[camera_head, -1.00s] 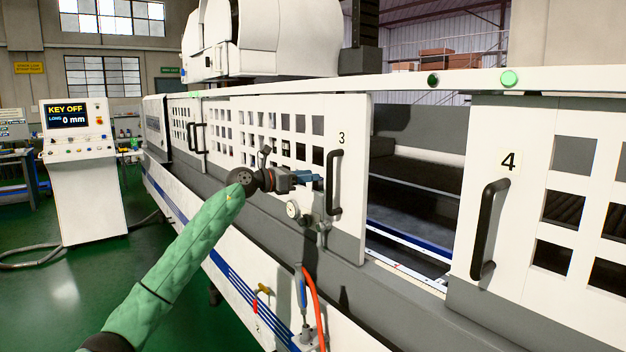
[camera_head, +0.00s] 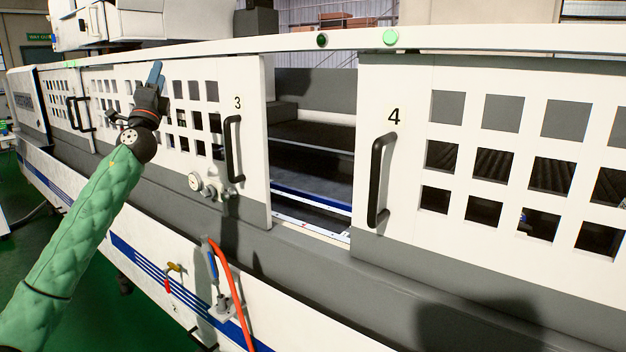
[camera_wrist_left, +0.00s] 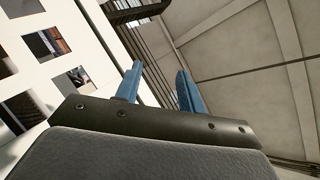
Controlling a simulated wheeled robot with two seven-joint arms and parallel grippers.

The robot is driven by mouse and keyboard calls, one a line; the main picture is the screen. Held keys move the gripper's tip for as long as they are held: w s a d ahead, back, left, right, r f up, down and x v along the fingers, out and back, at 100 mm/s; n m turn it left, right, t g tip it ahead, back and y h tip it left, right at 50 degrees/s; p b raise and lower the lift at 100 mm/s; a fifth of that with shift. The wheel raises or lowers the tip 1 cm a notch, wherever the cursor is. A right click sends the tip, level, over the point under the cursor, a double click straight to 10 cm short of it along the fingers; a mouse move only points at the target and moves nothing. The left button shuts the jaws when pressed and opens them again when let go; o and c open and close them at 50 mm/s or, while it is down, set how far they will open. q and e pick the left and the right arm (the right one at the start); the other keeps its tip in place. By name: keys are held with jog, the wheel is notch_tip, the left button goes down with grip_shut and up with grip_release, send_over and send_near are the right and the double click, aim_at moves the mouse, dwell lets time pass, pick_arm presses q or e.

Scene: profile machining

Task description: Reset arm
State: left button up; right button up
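My left arm, in a green padded sleeve, comes in from the left in the head view. Its left gripper (camera_head: 155,74) points upward in front of the white door panel marked 3 (camera_head: 252,165). In the left wrist view the two blue fingers (camera_wrist_left: 157,90) stand apart with nothing between them, and the ceiling shows behind them. The gripper is clear of the black handle of door 3 (camera_head: 233,148). My right gripper is not in view.
Door 4 (camera_head: 410,208) has a black handle (camera_head: 379,180). An opening between doors 3 and 4 shows the machine's dark inside (camera_head: 310,150). A red-orange hose (camera_head: 231,285) and a blue-handled tool (camera_head: 212,264) are on the lower front.

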pick_arm(q)
jog(key=s+d+f+n+g+y, duration=0.2)
jog(key=s+d+f+n+g, duration=0.35)
jog(key=f, duration=0.85)
jog(key=s+d+f+n+g+y, duration=0.1)
jog(key=s+d+f+n+g, duration=0.5)
jog(key=f, duration=0.8)
jog(key=s+d+f+n+g+y, duration=0.3)
jog(key=s+f+n, duration=0.45)
jog(key=f, duration=0.65)
jog(key=s+d+f+g+h, duration=0.2)
jog(key=s+d+f+g, duration=0.1)
jog(key=s+f, duration=0.8)
jog(key=s+d+f+n+g+h+p, duration=0.1)
jog(key=s+d+f+g, duration=0.3)
jog(key=s+f, duration=0.8)
jog(key=s+d+f+g+h+p, duration=0.1)
jog(key=s+d+f+g+h, duration=0.1)
jog(key=s+f, duration=0.9)
jog(key=s+d+g, duration=0.1)
jog(key=s+g, duration=0.1)
jog(key=s, duration=0.6)
jog(key=shift+d+f+h, duration=0.2)
jog(key=shift+d+h, duration=0.1)
jog(key=shift+h, duration=0.1)
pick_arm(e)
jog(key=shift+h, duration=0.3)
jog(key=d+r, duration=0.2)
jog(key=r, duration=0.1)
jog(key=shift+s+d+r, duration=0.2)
